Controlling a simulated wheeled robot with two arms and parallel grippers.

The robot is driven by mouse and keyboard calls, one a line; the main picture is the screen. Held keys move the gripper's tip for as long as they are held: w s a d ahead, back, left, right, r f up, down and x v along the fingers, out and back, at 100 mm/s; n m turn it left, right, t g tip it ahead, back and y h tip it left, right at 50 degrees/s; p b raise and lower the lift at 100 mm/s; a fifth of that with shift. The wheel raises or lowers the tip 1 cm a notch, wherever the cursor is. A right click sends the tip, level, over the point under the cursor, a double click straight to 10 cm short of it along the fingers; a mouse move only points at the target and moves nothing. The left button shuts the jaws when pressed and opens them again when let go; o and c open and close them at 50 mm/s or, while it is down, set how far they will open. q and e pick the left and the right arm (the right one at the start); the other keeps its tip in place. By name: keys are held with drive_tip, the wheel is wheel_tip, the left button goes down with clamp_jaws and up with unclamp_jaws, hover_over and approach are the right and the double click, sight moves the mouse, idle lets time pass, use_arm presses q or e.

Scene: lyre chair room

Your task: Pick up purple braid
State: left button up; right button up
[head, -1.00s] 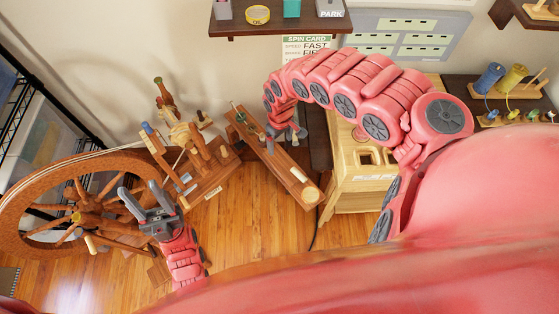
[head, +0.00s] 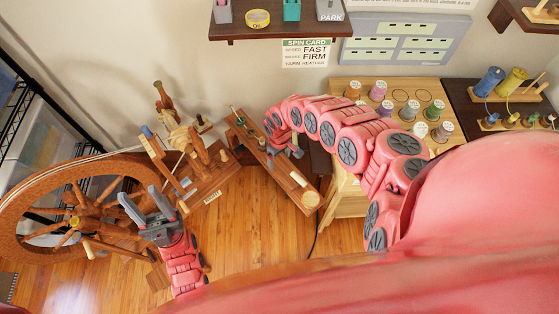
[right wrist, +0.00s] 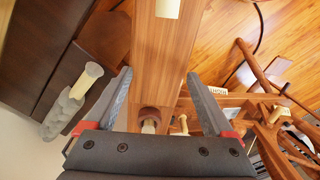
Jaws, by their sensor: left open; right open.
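I cannot make out a braid that is clearly purple. A small purple item (head: 378,91) stands among spool-like pieces on the light wooden cabinet top; I cannot tell if it is a braid. In the right wrist view a grey, lumpy braid-like strand (right wrist: 66,108) hangs from a pale peg at left. My right gripper (head: 286,150) is over the long wooden bench, and in the right wrist view (right wrist: 158,76) its fingers are spread with nothing gripped. My left gripper (head: 141,194) is open and empty in front of the spinning wheel.
The spinning wheel (head: 20,196) stands at left, its upright parts close to the long bench (head: 296,182). The light cabinet (head: 345,205) stands right of the bench. A dark wall shelf (head: 285,30) hangs above. Wooden floor is open in the middle.

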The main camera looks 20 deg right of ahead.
drive_tip(key=shift+f, duration=0.1)
clamp_jaws()
idle(0.4)
drive_tip(key=shift+r, duration=0.2)
